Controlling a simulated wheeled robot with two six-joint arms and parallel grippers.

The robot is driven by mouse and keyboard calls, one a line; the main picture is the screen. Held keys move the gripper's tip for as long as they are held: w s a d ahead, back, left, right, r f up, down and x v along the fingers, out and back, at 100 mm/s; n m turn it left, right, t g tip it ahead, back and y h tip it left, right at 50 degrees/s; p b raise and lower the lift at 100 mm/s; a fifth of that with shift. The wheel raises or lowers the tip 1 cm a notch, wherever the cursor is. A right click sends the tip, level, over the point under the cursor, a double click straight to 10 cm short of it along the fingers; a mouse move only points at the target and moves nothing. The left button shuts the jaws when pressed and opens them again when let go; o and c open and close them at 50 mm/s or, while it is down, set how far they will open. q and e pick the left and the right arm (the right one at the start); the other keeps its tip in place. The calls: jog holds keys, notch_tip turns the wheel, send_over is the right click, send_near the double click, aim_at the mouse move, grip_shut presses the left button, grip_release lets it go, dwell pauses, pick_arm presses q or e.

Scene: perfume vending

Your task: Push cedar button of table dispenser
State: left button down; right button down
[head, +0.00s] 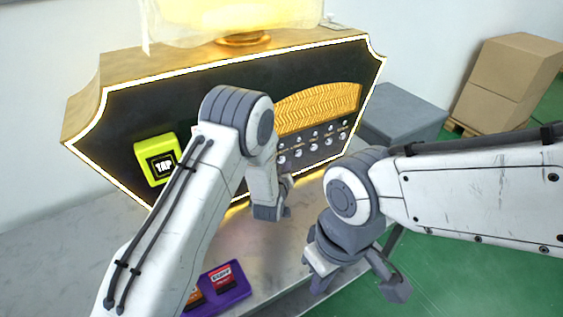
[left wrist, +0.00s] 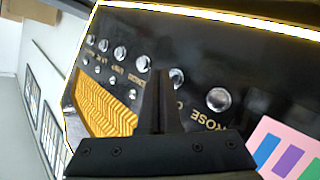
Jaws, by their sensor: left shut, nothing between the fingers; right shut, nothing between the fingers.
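The table dispenser (head: 240,75) has a gold body and a black front panel with a lit edge. Small silver buttons run in rows below its gold patterned grille (head: 320,108). My left gripper (head: 284,186) is shut and empty, in front of the panel by the buttons. In the left wrist view its fingertips (left wrist: 160,76) lie beside a silver button (left wrist: 176,78); contact cannot be told. That button's label is mostly hidden by the fingers. The button (left wrist: 219,99) to its right is labelled ROSE. My right gripper (head: 357,270) is shut and empty, lower right, away from the panel.
A yellow-green TAP reader (head: 158,157) sits on the panel's left. A purple tray (head: 236,288) with cards lies on the grey table, partly behind my left arm. A grey box (head: 400,115) and stacked cartons (head: 508,80) stand to the right.

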pick_arm(q)
jog(key=shift+w+a, duration=0.15)
jog(key=shift+w, duration=0.1)
jog(key=shift+w+a, duration=0.25)
jog(key=shift+w, duration=0.15)
dwell(0.7)
dwell(0.3)
jog(key=shift+s+d, duration=0.5)
jog(key=shift+s, duration=0.25)
jog(key=shift+s+d, duration=0.7)
jog(key=shift+s, duration=0.35)
jog(key=shift+s+d, duration=0.7)
jog(key=shift+s, duration=0.35)
